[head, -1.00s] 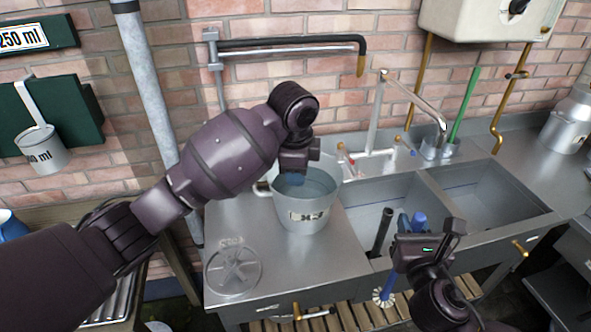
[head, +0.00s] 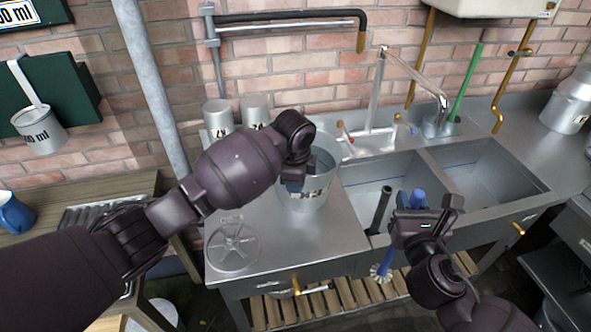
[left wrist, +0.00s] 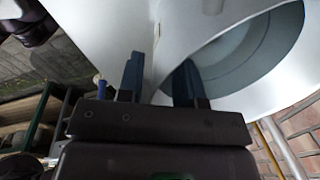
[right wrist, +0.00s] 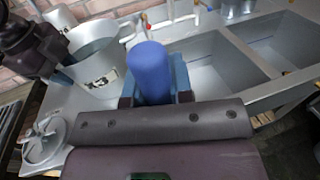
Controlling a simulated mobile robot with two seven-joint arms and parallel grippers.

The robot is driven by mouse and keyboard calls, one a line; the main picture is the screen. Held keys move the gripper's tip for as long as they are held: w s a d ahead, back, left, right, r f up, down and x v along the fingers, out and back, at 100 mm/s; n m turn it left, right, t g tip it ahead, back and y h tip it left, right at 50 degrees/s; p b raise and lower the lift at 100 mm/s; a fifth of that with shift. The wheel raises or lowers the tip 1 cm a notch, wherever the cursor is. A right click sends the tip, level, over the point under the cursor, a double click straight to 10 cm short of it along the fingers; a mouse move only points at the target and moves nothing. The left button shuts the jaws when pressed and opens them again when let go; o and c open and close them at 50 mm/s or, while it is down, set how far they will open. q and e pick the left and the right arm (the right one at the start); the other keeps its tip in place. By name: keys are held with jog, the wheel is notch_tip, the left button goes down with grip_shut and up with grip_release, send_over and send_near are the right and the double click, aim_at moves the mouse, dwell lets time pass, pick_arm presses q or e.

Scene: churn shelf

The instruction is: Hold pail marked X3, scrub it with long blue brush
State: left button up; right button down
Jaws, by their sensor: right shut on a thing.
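The grey pail marked X3 (head: 322,194) stands upright on the steel counter, left of the sinks; its label is partly covered. My left gripper (head: 293,187) is at its near left rim. In the left wrist view its blue fingers (left wrist: 158,82) are spread apart, one over the pail's (left wrist: 215,32) outer wall, one over its opening. My right gripper (head: 410,203) is shut on the long blue brush (head: 417,197), in front of the sinks. The brush's bristle head hangs below the gripper. The handle top shows in the right wrist view (right wrist: 150,70).
Two smaller marked pails (head: 218,117) (head: 255,110) stand behind the X3 pail. A round spoked metal piece (head: 233,245) lies on the counter's front left. A faucet (head: 420,82) rises behind the sinks. A green stick (head: 466,85) stands in a metal holder.

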pick_arm(q)
jog(key=shift+f, duration=0.35)
grip_shut()
dwell(1.5)
